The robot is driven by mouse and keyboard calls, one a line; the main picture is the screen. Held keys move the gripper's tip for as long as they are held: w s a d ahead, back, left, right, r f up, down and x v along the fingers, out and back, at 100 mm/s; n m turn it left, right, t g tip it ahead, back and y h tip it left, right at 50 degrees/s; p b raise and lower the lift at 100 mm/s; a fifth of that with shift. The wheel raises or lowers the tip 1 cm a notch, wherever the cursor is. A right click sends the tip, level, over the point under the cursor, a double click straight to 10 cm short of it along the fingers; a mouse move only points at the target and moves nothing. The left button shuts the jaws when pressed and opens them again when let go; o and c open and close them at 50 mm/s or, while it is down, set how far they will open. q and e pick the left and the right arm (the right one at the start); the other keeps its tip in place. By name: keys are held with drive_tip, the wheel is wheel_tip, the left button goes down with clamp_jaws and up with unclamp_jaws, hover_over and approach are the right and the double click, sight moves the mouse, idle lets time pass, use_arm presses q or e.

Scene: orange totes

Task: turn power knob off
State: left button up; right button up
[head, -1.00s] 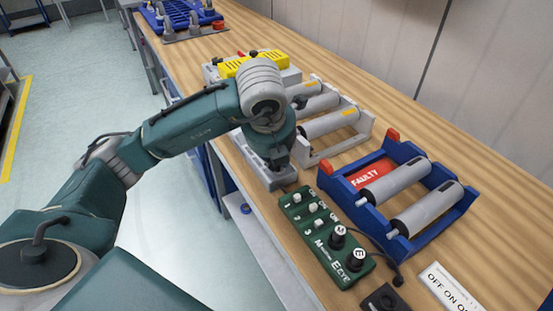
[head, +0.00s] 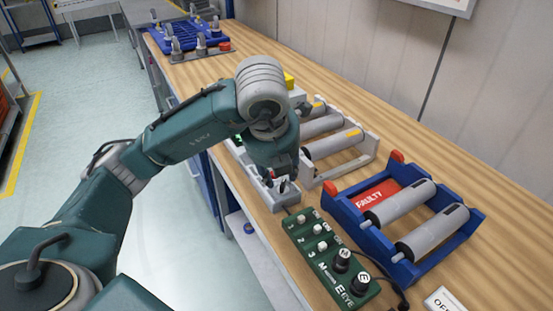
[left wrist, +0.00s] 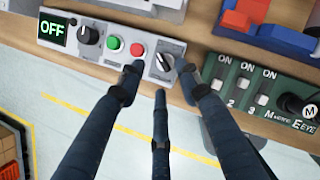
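My left gripper (head: 283,186) is over this end. In the left wrist view my left gripper (left wrist: 163,90) has its fingers spread, empty, on either side of that knob. Contact cannot be told. My right gripper is not in view.
A green switch box (head: 328,258) with several switches and black knobs stands next to the panel. A blue roller tray (head: 338,207) marked FAULTY and a grey roller rack (head: 366,158) are behind. A blue fixture (head: 185,38) is at the far end. The bench's right rear is clear.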

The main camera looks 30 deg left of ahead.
use_arm(q)
drive_tip(key=v, duration=0.7)
idle(0.6)
